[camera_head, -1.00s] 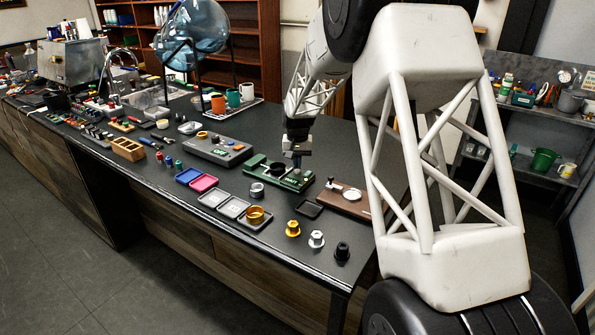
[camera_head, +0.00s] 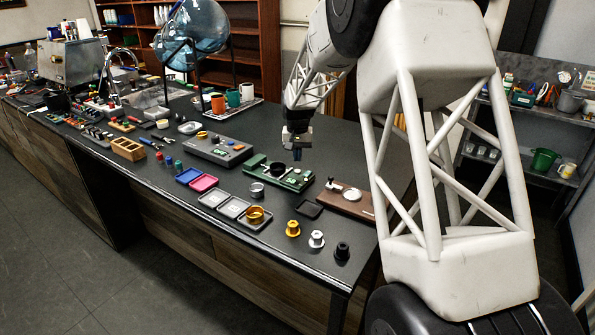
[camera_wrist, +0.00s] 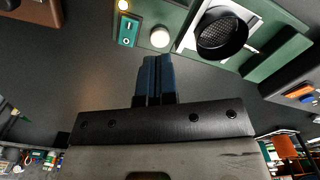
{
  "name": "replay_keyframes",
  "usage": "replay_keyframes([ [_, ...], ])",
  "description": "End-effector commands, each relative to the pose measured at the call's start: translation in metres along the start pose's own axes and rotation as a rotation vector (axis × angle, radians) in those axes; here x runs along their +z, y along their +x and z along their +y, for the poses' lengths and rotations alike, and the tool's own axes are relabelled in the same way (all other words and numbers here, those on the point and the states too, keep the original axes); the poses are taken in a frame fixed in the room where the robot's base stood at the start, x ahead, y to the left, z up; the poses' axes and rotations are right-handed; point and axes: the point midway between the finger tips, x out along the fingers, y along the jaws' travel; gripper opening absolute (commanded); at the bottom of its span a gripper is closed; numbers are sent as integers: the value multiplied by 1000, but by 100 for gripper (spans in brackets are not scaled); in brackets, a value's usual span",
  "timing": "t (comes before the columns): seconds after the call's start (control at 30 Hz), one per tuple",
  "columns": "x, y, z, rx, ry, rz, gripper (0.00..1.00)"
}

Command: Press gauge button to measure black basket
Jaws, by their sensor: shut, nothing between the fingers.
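The green gauge (camera_head: 291,181) lies on the dark counter and also shows at the top of the wrist view (camera_wrist: 160,12). The black basket (camera_wrist: 222,33) sits on it with its mesh facing up; it also shows in the head view (camera_head: 278,170). My gripper (camera_head: 297,158) is shut and empty, above the gauge. Its blue fingertips (camera_wrist: 154,58) appear just below the button in the wrist view, apart from it.
A brown wooden device (camera_head: 347,200) is right of the gauge, and a grey device (camera_head: 217,149) is left of it. A silver ring (camera_head: 257,190), a gold basket (camera_head: 255,215) and several knob-shaped pieces stand in front.

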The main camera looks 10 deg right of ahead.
Motion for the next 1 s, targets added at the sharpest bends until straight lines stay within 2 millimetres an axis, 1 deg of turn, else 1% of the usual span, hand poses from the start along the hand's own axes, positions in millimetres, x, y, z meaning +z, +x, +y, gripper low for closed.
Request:
replay_keyframes([
  [0.17, 0, -5, 0, 0, 0, 1, 0],
  [0.8, 0, -49, 0, 0, 0, 1, 0],
  [1.0, 0, -58, 0, 0, 0, 0, 0],
])
